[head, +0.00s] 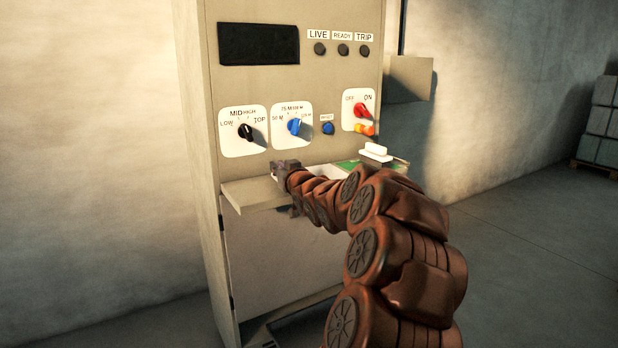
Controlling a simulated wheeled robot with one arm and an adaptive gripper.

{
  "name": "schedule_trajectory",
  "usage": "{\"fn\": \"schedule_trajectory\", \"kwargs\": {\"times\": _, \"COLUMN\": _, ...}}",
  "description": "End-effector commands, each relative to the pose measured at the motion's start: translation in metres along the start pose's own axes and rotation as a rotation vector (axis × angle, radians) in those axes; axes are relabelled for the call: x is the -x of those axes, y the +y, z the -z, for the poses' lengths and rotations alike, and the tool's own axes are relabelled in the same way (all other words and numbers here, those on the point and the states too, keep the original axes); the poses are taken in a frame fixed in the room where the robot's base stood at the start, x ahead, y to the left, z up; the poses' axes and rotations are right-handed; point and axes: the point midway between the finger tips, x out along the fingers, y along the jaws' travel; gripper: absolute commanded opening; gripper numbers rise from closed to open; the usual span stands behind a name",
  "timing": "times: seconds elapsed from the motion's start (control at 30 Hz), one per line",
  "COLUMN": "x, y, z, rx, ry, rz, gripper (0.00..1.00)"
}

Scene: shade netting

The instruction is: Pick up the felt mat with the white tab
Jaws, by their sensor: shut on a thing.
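A green, flat piece that may be the felt mat (348,165) lies on the shelf of the cabinet, mostly hidden behind my arm. A white block-like tab (375,149) stands up at its right end, just below the red switch. My gripper (284,170) is at the left part of the shelf, left of the green piece and apart from the white tab. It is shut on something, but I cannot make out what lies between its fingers.
The beige shelf (246,194) juts from the cabinet (212,130). Above it are a black knob (246,131), a blue knob (294,126), a blue button (327,128) and a red switch (361,111). Stacked grey blocks (603,120) stand far right.

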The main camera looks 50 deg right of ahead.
Motion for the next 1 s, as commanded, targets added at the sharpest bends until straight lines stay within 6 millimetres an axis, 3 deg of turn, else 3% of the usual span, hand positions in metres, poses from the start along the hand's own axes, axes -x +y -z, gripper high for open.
{"fn": "schedule_trajectory", "kwargs": {"times": 0.57, "x": 0.006, "y": 0.001, "z": 0.006, "rx": -0.001, "ry": 0.001, "rz": -0.001, "gripper": 0.00}}
{"fn": "schedule_trajectory", "kwargs": {"times": 0.77, "x": 0.033, "y": 0.001, "z": 0.008, "rx": 0.000, "ry": 0.003, "rz": -0.002, "gripper": 0.00}}
{"fn": "schedule_trajectory", "kwargs": {"times": 1.0, "x": 0.082, "y": 0.001, "z": 0.007, "rx": 0.000, "ry": 0.002, "rz": -0.002, "gripper": 0.00}}
